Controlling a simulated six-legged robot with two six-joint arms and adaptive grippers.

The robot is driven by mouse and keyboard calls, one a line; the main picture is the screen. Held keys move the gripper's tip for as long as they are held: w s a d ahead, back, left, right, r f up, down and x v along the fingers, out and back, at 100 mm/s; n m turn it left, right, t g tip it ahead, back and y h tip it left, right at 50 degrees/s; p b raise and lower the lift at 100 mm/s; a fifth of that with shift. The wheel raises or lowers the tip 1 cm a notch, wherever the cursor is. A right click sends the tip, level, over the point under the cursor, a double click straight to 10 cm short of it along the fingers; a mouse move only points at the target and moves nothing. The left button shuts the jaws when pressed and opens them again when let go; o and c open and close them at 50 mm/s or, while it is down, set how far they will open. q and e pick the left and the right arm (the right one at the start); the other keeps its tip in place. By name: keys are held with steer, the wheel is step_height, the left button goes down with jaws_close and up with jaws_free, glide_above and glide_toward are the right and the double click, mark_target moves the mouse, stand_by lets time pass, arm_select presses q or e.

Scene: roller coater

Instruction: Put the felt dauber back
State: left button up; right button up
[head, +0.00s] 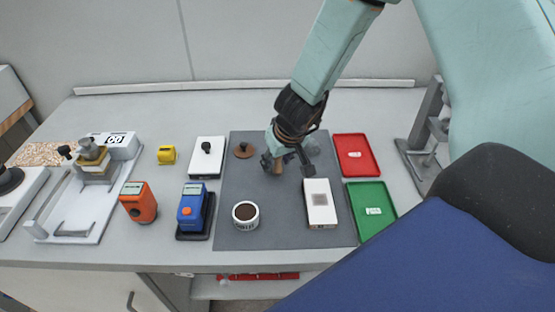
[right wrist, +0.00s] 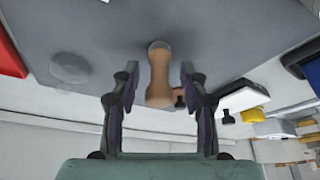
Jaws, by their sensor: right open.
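A wooden-handled piece, which looks like the felt dauber (head: 278,168), stands on the grey mat (head: 235,180) at the gripper. In the right wrist view the dauber (right wrist: 160,78) shows as a tan, waisted handle with a rounded end. My right gripper (head: 286,166) is open, with one finger on each side of the handle in the right wrist view (right wrist: 159,80). Gaps show beside both fingers there. The felt itself cannot be made out. A round white tin (head: 246,214) with a dark brown inside stands at the mat's front. My left gripper is not in view.
A brown disc with a dark knob (head: 243,150) lies left of the gripper. A white box (head: 319,203) lies close in front. Red (head: 371,168) and green (head: 387,221) trays stand right. Blue (head: 191,209) and orange (head: 138,203) devices stand left.

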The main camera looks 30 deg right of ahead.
steer(key=shift+a+r+p, duration=0.1)
steer(key=shift+r+p, duration=0.2)
steer(key=shift+r, duration=0.25)
steer(key=p+v, duration=0.7)
steer(key=v, duration=0.4)
steer(key=shift+s, duration=0.15)
stand_by(0.4)
stand_by(0.3)
